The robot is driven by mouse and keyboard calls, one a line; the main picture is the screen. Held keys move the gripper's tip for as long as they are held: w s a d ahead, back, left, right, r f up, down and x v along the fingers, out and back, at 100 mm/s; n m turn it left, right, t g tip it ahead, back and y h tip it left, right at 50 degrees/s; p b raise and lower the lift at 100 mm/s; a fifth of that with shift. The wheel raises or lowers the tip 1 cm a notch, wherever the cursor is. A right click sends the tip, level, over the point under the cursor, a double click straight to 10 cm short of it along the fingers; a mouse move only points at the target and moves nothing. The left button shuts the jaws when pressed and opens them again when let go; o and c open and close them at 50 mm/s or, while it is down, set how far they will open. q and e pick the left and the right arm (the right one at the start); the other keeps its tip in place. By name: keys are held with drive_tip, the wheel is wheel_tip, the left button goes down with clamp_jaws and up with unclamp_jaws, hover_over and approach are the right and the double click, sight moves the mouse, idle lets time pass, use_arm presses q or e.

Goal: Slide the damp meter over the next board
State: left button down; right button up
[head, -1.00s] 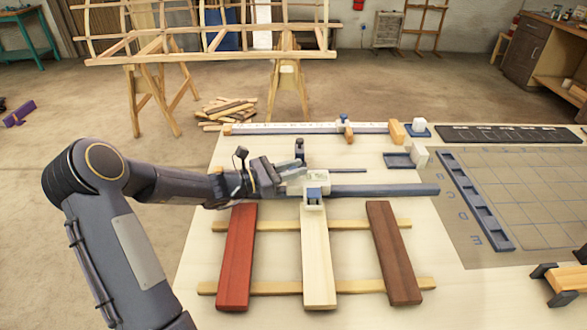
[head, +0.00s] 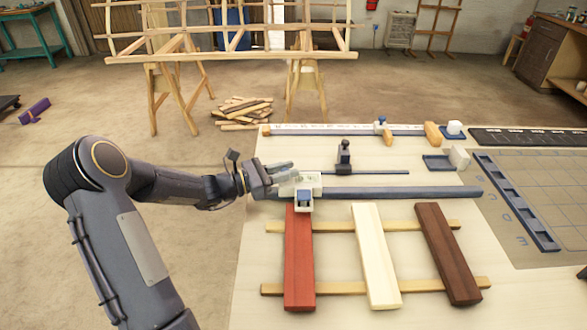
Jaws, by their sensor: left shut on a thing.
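The damp meter (head: 304,197) is a white block with a blue face, sitting on a long grey-blue rail (head: 410,192) near its left end. It is over the top end of the red board (head: 300,262). A pale board (head: 375,258) lies to the right, then a dark brown board (head: 448,255). My left gripper (head: 287,177) reaches in from the left and is shut on the meter's white upper part. The contact of the fingers is partly hidden. My right gripper is not in view.
The boards lie across two wooden battens (head: 340,227). Behind the rail are a thin rod with a dark slider (head: 344,160) and a ruled scale (head: 330,130). A blue tray (head: 438,162), a white block (head: 459,158) and a slotted strip (head: 515,200) are at the right.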

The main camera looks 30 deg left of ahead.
use_arm(q)
drive_tip(key=shift+s+a, duration=0.3)
drive_tip(key=shift+a, duration=0.35)
drive_tip(key=c, duration=1.3)
unclamp_jaws()
drive_tip(key=shift+o, duration=0.2)
drive_tip(key=shift+v, duration=3.95)
drive_tip(key=shift+d, duration=0.1)
